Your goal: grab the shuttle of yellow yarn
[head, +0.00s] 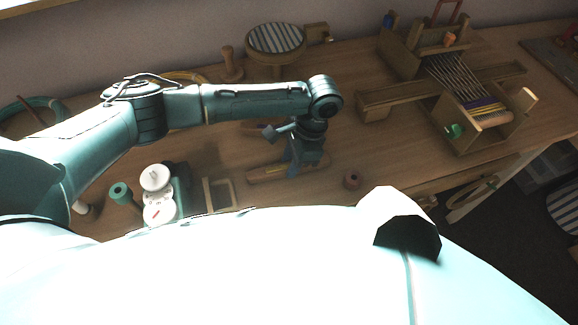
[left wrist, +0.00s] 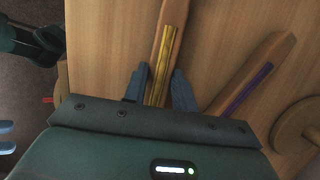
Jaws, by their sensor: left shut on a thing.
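The shuttle of yellow yarn (left wrist: 167,50) is a long, narrow wooden piece with a yellow strip along its middle. It lies over the wooden table top in the left wrist view. My left gripper (left wrist: 159,92) has one finger on each side of its near end and is shut on it. In the head view my left gripper (head: 303,168) points down at the table, with a wooden piece (head: 265,174) showing beside it. A second wooden shuttle with purple yarn (left wrist: 248,86) lies to the right, apart from the fingers.
A wooden loom (head: 480,145) stands at the right. A striped round stool-like piece (head: 275,40) stands at the back. A small brown spool (head: 352,180) is right of my left gripper. A white and green device (head: 158,195) and a small frame (head: 218,195) are at left.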

